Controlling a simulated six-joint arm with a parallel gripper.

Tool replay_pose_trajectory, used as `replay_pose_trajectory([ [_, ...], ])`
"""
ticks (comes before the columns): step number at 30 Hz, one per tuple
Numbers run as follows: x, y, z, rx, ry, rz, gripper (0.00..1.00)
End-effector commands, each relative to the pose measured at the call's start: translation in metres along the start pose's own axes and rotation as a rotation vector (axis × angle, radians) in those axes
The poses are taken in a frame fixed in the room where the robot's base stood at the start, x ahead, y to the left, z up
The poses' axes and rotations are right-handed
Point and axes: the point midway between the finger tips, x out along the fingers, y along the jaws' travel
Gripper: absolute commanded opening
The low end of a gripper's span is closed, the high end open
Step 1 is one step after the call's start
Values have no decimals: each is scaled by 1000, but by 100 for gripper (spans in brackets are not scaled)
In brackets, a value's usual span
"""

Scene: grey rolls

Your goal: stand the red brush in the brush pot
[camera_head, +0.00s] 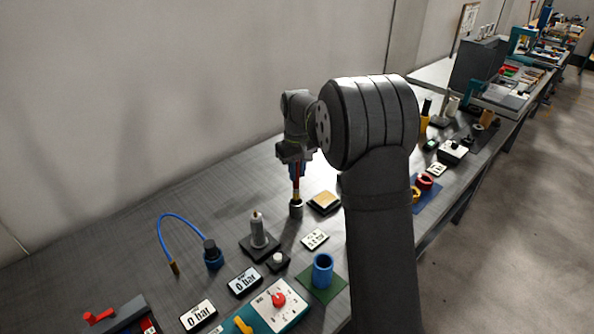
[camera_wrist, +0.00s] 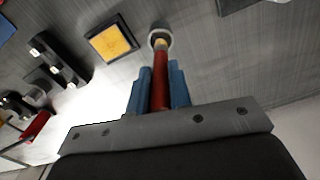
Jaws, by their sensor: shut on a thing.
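My gripper (camera_head: 297,172) points down with its blue fingers shut on the red brush (camera_head: 297,187). In the wrist view the brush (camera_wrist: 160,83) runs upright between the fingertips (camera_wrist: 158,90). Its yellowish lower end is at the mouth of a small grey metal cup (camera_head: 296,210), whose pale rim (camera_wrist: 153,36) rings it in the wrist view. I cannot tell how deep the end sits in the cup. A blue open cup (camera_head: 322,270) stands on a green mat nearer the front, apart from my gripper. I cannot tell by looks alone which cup is the brush pot.
A black tray with a tan pad (camera_head: 324,201) lies close right of the grey cup. A grey post on a black base (camera_head: 258,240), gauge plates (camera_head: 244,281) and a blue cable (camera_head: 178,216) stand in front and left. Bare bench lies behind left.

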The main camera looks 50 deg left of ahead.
Motion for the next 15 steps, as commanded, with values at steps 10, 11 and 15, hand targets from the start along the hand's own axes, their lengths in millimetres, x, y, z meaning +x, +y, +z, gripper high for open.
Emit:
replay_pose_trajectory([
  [10, 8, 0, 0, 0, -1, 0, 0],
  [11, 8, 0, 0, 0, -1, 0, 0],
  [15, 12, 0, 0, 0, 0, 0, 0],
])
